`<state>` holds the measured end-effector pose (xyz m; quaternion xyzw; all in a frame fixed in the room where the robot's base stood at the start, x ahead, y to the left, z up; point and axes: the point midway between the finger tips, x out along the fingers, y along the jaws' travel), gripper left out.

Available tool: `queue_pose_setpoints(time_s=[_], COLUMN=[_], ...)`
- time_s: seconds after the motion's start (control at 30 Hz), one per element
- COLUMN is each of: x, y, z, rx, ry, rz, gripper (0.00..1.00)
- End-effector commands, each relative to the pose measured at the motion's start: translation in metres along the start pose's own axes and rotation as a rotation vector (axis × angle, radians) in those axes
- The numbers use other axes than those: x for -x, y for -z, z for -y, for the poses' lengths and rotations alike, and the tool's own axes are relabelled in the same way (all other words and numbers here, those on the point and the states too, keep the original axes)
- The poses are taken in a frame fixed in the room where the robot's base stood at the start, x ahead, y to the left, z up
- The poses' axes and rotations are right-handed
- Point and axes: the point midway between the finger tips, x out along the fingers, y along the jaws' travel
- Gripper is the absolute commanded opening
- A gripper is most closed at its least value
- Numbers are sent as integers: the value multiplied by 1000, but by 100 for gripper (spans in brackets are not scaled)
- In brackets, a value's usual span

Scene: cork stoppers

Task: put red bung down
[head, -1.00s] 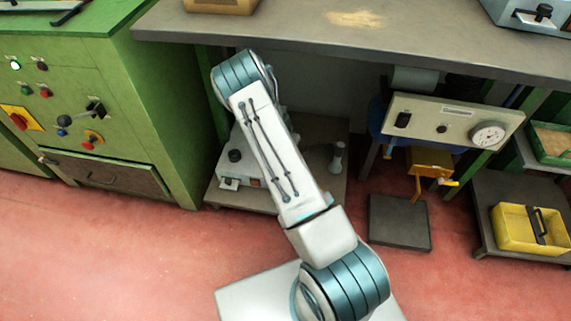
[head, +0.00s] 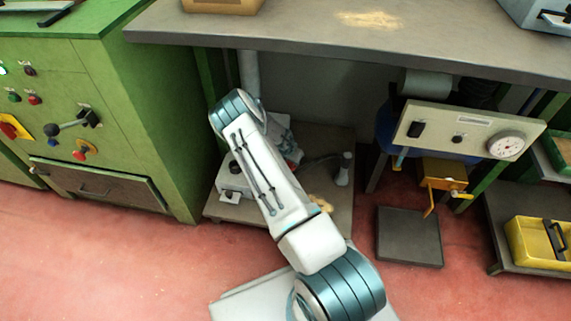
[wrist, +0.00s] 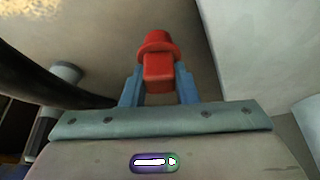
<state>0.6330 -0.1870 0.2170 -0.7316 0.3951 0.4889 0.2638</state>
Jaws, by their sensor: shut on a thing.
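The red bung (wrist: 158,68) is a bright red stopper with a wider rounded end and a narrower block-like end. In the wrist view it sits between the two blue fingers of my gripper (wrist: 159,86), which is shut on it. Behind it is a plain brownish-grey surface; I cannot tell whether the bung touches it. In the head view my arm reaches down to the low shelf (head: 225,211) under the bench. A small patch of red shows beside the arm there, and my gripper is mostly hidden.
A pale box-like device (head: 232,182) and a grey upright fitting (head: 344,169) stand on the low shelf. The bench top (head: 300,25) overhangs it. A green cabinet (head: 150,120) is at left, a gauge panel (head: 470,130) at right. A dark curved object (wrist: 40,80) is near my gripper.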

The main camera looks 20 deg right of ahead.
Motion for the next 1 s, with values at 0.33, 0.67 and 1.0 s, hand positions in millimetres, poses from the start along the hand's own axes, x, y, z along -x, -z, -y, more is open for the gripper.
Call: queue_pose_setpoints(time_s=[0.33, 0.67, 1.0], x=[-34, -38, -41], y=[-17, -19, -20], z=[4, 4, 4], rx=[3, 3, 3], ry=[0, 2, 1], rz=[0, 0, 0], gripper=[4, 4, 48])
